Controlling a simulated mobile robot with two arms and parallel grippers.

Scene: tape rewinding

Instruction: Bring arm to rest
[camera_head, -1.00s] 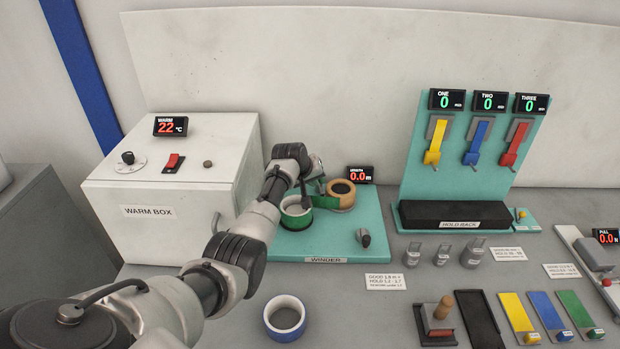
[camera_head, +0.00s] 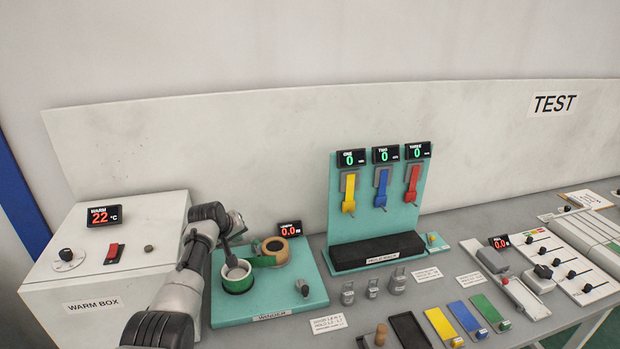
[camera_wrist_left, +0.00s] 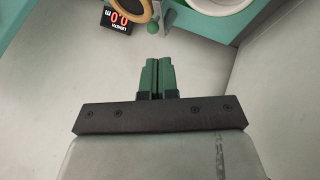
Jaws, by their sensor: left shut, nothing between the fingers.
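My left arm comes in from the lower left in the head view and reaches over the left part of the teal winder board (camera_head: 312,290). My left gripper shows in the left wrist view (camera_wrist_left: 158,62), with its green fingers shut together and nothing between them. In the head view its fingertips are hard to make out behind the wrist. A green tape roll (camera_head: 237,277) and a tan roll (camera_head: 276,251) sit on the winder, with a green strip between them. My right gripper is not in view.
The white warm box (camera_head: 120,255) stands left of the winder, close to my arm. A teal hold-back stand (camera_head: 340,222) with yellow, blue and red levers stands to the right. Small weights (camera_head: 372,288) and colored strips (camera_head: 463,316) lie in front of it.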

